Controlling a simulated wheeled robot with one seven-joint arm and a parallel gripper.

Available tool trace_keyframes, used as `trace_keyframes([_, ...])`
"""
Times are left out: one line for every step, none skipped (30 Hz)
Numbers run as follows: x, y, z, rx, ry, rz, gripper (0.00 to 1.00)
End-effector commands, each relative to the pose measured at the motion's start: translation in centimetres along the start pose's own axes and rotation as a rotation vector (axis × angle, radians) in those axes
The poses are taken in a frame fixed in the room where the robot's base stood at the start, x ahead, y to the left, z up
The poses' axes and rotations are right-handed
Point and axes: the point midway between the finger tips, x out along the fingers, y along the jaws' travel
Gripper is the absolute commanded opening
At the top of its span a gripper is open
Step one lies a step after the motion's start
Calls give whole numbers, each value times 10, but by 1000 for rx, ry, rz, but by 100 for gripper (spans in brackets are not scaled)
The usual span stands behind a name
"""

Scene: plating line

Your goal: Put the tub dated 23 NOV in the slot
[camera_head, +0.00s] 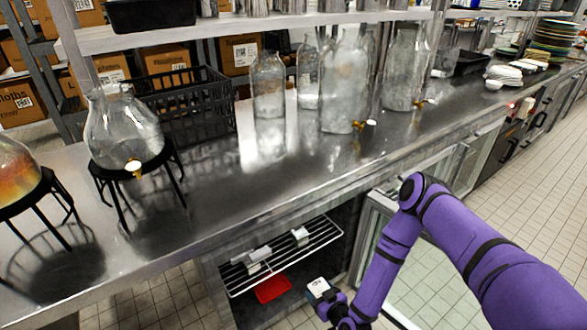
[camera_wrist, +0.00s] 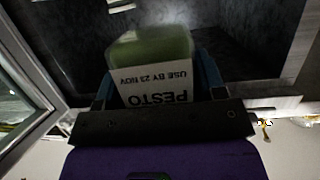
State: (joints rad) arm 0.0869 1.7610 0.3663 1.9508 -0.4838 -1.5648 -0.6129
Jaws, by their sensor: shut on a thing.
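The tub dated 23 NOV (camera_wrist: 150,55) has a green body and a white label reading PESTO, USE BY 23 NOV, upside down in the wrist view. My gripper (camera_wrist: 157,78) is shut on it, with a blue finger on each side. In the head view the tub (camera_head: 318,288) shows small and pale at the end of my gripper (camera_head: 326,297), in front of the open under-counter cabinet. A wire rack (camera_head: 285,262) inside holds pale items (camera_head: 256,258) and another (camera_head: 300,236). I cannot make out which gap is the slot.
A red object (camera_head: 272,288) lies below the rack. The open glass door (camera_head: 430,278) stands right of the cabinet, behind my arm. The steel counter (camera_head: 225,200) overhangs the cabinet and carries glass jars (camera_head: 345,90) and a dispenser on a stand (camera_head: 125,130).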

Motion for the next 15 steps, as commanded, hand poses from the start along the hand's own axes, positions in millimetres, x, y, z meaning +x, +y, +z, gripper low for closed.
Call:
trace_keyframes([1,7,-8,2,2,11,35])
trace_keyframes([2,11,-12,4,3,17,35])
trace_keyframes([2,16,-18,8,2,26,35])
trace_keyframes([2,20,-22,11,2,34,35])
trace_keyframes([3,25,-28,13,2,42,35])
trace_keyframes([3,31,-34,18,2,53,35])
trace_keyframes([3,37,-41,21,3,63,35])
trace_keyframes([3,43,-47,24,3,74,35])
trace_keyframes([2,52,-57,28,3,90,35])
trace_keyframes([2,59,-65,32,3,102,35])
trace_keyframes([1,68,-73,37,3,117,35])
trace_keyframes([-1,78,-85,44,4,135,35])
trace_keyframes([-2,86,-93,48,3,150,35])
trace_keyframes([-5,93,-101,52,2,164,35])
trace_keyframes([-7,103,-112,58,3,183,35])
